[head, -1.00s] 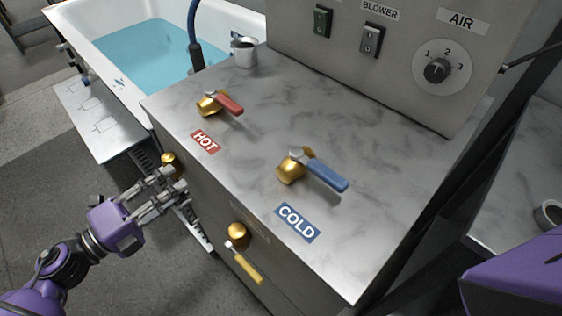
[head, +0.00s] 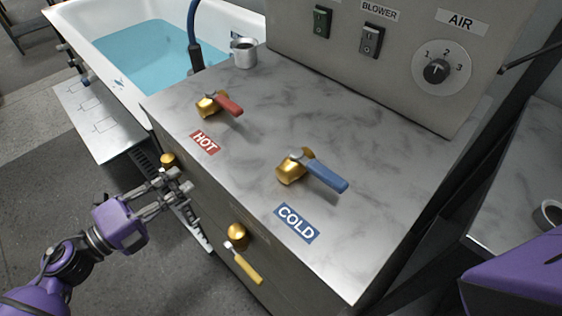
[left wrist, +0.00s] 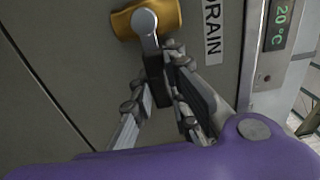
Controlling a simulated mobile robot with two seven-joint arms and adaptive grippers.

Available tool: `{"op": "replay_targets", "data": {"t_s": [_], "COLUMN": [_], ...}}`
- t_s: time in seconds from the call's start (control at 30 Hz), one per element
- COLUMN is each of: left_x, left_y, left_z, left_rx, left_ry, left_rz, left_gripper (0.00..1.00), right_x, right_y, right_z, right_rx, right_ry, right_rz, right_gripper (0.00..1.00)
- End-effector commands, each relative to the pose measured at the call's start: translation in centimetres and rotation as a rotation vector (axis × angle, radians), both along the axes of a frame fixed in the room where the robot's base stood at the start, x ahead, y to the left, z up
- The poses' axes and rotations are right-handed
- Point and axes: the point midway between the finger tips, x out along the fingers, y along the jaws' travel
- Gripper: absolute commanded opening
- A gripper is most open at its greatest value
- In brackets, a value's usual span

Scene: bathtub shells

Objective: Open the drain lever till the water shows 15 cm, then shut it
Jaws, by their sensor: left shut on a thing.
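The drain lever has a brass body (left wrist: 155,18) and a grey arm in the left wrist view, beside a DRAIN label (left wrist: 212,30). Its dark handle (left wrist: 155,85) points down between the fingers. My left gripper (left wrist: 160,78) is shut on this handle. In the head view my left gripper (head: 180,186) is at the front face of the steel cabinet, just below the lever's brass body (head: 167,160). Blue water (head: 145,52) stands in the white tub (head: 85,32). I cannot read a water depth in either view. My right gripper is out of view.
A red HOT lever (head: 229,105) and blue COLD lever (head: 325,176) are on the cabinet top. A yellow-handled lever (head: 247,268) is on the front face, right of my left gripper. A display (left wrist: 281,22) reads 20 °C. A metal cup (head: 244,54) stands near the hose.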

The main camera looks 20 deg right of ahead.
Motion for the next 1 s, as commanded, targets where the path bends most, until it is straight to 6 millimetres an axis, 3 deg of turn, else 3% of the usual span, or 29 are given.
{"op": "replay_targets", "data": {"t_s": [0.37, 1.0], "left_x": [0.0, 1.2], "left_y": [0.0, 0.5], "left_z": [-1.0, -4.3], "left_rx": [0.048, 0.254], "left_ry": [-0.116, -0.61], "left_rz": [0.0, 0.0], "left_gripper": [0.0, 0.0], "right_x": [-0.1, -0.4], "right_y": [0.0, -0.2], "right_z": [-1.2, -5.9], "right_rx": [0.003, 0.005], "right_ry": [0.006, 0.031], "right_rz": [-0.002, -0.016], "right_gripper": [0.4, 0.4]}}
